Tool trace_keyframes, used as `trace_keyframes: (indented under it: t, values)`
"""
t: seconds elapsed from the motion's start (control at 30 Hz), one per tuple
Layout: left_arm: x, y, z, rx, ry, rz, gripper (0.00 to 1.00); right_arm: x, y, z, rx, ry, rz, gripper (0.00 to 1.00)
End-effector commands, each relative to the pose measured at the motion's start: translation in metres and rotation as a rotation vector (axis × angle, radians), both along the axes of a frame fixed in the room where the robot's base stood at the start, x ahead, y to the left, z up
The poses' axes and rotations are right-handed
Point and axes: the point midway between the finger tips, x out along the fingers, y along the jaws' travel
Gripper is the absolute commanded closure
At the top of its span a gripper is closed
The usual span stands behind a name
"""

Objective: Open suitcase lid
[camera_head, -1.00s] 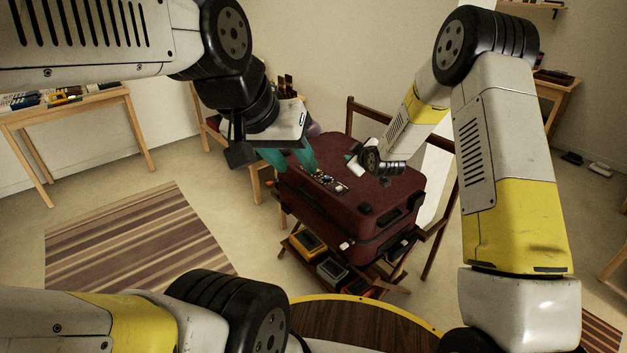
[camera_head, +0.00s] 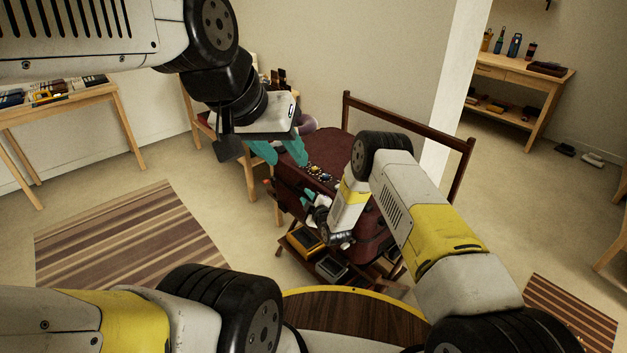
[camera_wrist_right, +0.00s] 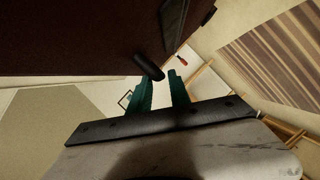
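The dark red suitcase (camera_head: 322,143) lies on a brown wooden stand, its lid looking shut. It fills the upper left of the right wrist view (camera_wrist_right: 75,40). My left gripper (camera_head: 279,158) has its teal fingers spread, above the suitcase's left end. My right gripper (camera_head: 306,197) is low at the suitcase's near side, partly hidden by its own wrist. In the right wrist view its two fingers (camera_wrist_right: 161,82) stand apart with a gap between them. A dark rounded latch or handle part (camera_wrist_right: 148,67) on the suitcase is close to the left fingertip; contact is unclear.
Small items (camera_head: 320,173) lie on the suitcase top. The stand's back rail (camera_head: 405,118) rises behind it. Bins (camera_head: 331,267) sit on the shelf below. A striped rug (camera_head: 125,245) and open floor are at left. A workbench (camera_head: 520,75) stands at the far right.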

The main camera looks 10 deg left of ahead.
Motion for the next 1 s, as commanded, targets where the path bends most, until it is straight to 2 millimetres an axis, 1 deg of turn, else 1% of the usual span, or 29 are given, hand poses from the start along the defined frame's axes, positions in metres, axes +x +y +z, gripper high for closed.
trace_keyframes:
  t: [0.03,0.2,0.37,0.6,0.63,0.73,1.0]
  values:
    - [0.000,0.000,0.000,0.000,0.000,0.000,0.60,0.007,0.004,-0.001,0.002,-0.003,-0.001,0.77]
    - [0.000,0.000,0.000,0.000,0.000,0.000,0.60,0.022,0.015,-0.005,0.002,-0.001,0.000,0.77]
    - [0.000,0.000,0.000,0.000,0.000,0.000,0.60,0.028,0.018,-0.007,0.001,0.001,0.000,0.77]
    - [0.000,0.000,0.000,0.000,0.000,0.000,0.60,0.029,0.019,-0.007,0.001,0.001,0.000,0.77]
    - [0.000,0.000,0.000,0.000,0.000,0.000,0.60,0.029,0.019,-0.007,0.001,0.001,0.000,0.81]
    - [0.000,0.000,0.000,0.000,0.000,0.000,0.60,0.029,0.019,-0.007,0.001,0.001,0.000,1.00]
    - [0.000,0.000,0.000,0.000,0.000,0.000,0.60,0.028,0.018,-0.007,0.000,0.002,-0.001,1.00]
